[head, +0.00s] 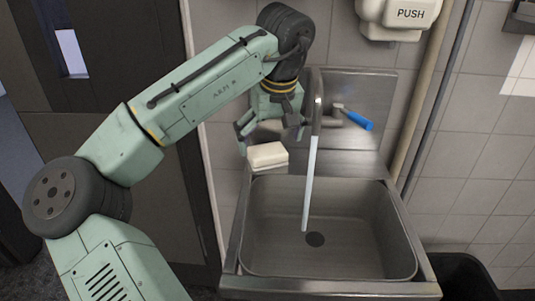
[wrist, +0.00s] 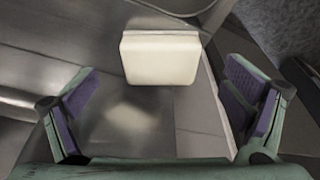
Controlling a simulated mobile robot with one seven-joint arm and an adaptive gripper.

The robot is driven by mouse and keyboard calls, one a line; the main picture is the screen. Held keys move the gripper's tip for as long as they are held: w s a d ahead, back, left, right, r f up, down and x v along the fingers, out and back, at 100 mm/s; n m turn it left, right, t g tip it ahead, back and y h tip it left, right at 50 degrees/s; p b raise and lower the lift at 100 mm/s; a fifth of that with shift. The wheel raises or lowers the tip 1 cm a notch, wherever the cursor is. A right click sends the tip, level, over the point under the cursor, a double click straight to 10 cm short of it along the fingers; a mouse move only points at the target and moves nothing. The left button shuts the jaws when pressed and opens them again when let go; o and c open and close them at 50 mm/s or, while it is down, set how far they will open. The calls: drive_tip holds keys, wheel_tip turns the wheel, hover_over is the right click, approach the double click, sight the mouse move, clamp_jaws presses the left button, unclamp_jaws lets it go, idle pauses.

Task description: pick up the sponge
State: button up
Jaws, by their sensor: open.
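The sponge (head: 267,155) is a cream-white block on the steel rim at the back left corner of the sink. In the wrist view the sponge (wrist: 160,60) lies at the upper middle, beyond the space between the fingers, with a pale reflection on the steel below it. My gripper (head: 270,130) is just above and behind the sponge in the head view. Its purple-padded fingers (wrist: 163,82) are wide apart in the wrist view, with nothing between the pads. I see no contact with the sponge. A pale patch between the fingers in the head view is unclear.
The empty steel sink basin (head: 320,225) is in front and to the right. A tap spout (head: 312,110) with running water stands close to the right of my gripper. A blue-handled lever (head: 358,121) is further right. The tiled wall (head: 350,40) is behind.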

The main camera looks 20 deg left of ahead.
sight(268, 150)
drive_tip(key=shift+x, duration=1.9)
drive_tip(key=shift+w+a, duration=0.1)
drive_tip(key=shift+a, duration=0.05)
drive_tip(key=shift+c, duration=0.5)
drive_tip(key=shift+r, duration=0.1)
drive_tip(key=c, duration=1.1)
